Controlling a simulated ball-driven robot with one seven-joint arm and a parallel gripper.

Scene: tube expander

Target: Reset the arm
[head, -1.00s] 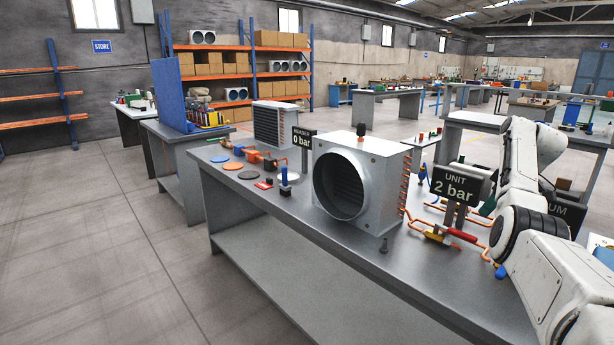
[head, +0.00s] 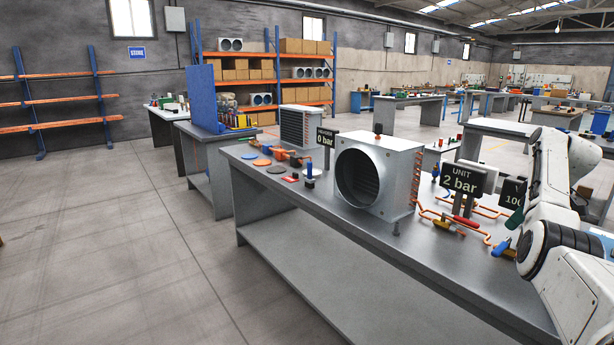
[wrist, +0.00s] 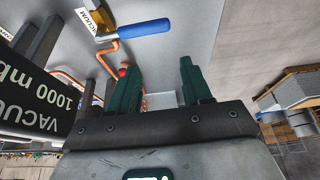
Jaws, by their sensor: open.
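My gripper (wrist: 158,75) shows in the wrist view with two green fingers apart and nothing between them. It is over the bench, beside a black sign reading VACUUM 1000 mb (wrist: 40,112). A valve with a blue handle (wrist: 145,28) lies past the fingertips. In the head view my white arm (head: 555,170) is bent at the right edge of the picture, over the right end of the steel bench (head: 300,212). My gripper is mostly hidden there behind the arm and signs.
A grey fan unit (head: 375,145) stands on the bench, with copper pipes and a red-handled valve (head: 465,221) to its right. A "2 bar" sign (head: 460,181) stands close to my arm. The floor (head: 130,240) left of the bench is clear.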

